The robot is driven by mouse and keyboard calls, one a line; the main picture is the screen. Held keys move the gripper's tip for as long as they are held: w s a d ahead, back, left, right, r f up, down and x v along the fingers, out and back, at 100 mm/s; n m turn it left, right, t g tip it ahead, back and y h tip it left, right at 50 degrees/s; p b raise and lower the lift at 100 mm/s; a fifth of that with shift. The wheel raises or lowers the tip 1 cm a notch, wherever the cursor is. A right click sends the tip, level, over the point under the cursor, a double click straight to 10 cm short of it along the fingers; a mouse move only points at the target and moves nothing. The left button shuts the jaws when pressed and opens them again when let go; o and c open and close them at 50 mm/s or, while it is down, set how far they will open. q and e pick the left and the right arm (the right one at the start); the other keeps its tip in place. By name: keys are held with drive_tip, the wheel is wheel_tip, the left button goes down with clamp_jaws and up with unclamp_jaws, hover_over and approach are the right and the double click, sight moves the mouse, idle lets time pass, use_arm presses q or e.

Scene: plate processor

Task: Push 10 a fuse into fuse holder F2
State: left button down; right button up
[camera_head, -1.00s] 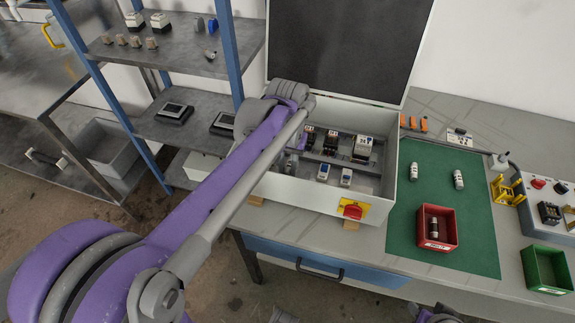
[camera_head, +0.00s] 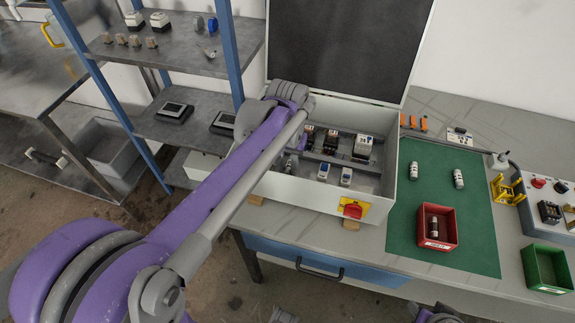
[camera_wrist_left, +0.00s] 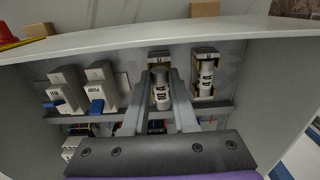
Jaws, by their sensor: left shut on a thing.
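My left gripper (camera_wrist_left: 162,97) reaches into the open grey cabinet (camera_head: 322,194) and is shut on a pale cylindrical fuse (camera_wrist_left: 161,93). Its print appears to read 10 A, upside down. A fuse holder (camera_wrist_left: 159,57) shows directly behind the fuse's far end in the wrist view. I cannot tell how deep the fuse sits in it. A neighbouring holder to the right has another white fuse (camera_wrist_left: 206,80) in it. In the head view the arm mostly hides the gripper (camera_head: 291,163) and the holders.
Two switch modules with blue levers (camera_wrist_left: 63,90) (camera_wrist_left: 101,90) stand left of the fuse. The cabinet wall (camera_wrist_left: 150,40) is close by. A green mat (camera_head: 475,230) carries two loose fuses (camera_head: 413,171) (camera_head: 458,178) and a red bin (camera_head: 449,218). A green bin (camera_head: 546,268) stands right.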

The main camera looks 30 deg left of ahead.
use_arm(q)
drive_tip(key=shift+f, duration=0.25)
drive_tip(key=c, duration=0.6)
unclamp_jaws()
wheel_tip(320, 180, up, 11)
drive_tip(key=shift+f+p, duration=0.1)
drive_tip(key=shift+p, duration=0.35)
